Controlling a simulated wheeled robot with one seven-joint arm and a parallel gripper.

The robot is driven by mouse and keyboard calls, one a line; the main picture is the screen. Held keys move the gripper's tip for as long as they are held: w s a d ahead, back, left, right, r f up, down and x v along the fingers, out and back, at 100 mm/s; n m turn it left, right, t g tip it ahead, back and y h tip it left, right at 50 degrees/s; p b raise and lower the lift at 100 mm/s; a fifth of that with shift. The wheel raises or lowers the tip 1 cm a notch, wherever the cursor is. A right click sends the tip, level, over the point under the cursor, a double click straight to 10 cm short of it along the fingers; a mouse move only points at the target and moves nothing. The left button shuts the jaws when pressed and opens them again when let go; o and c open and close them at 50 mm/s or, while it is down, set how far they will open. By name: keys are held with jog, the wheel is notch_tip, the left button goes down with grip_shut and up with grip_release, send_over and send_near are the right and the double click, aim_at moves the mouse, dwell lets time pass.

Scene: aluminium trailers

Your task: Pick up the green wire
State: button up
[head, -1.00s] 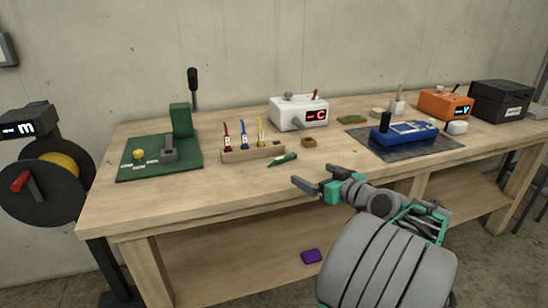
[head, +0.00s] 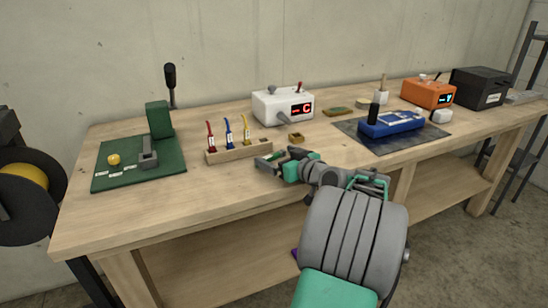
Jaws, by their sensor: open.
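The green wire (head: 275,155) lies on the workbench just right of the front end of the wooden wire rack. My gripper (head: 277,159) is open and at the wire, with its fingers on either side of the part that shows. The fingers hide much of the wire. I cannot tell whether they touch it. The wooden rack (head: 226,155) holds a red wire (head: 210,138), a blue wire (head: 229,133) and a yellow wire (head: 246,129) upright.
A white device with a red display (head: 272,107) stands behind my gripper. A small brown block (head: 296,138) is close by. A green press (head: 158,120) stands left on a green mat (head: 112,178). A blue device (head: 392,125) sits right on a dark mat (head: 384,147).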

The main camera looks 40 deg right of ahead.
jog(key=c, duration=1.5)
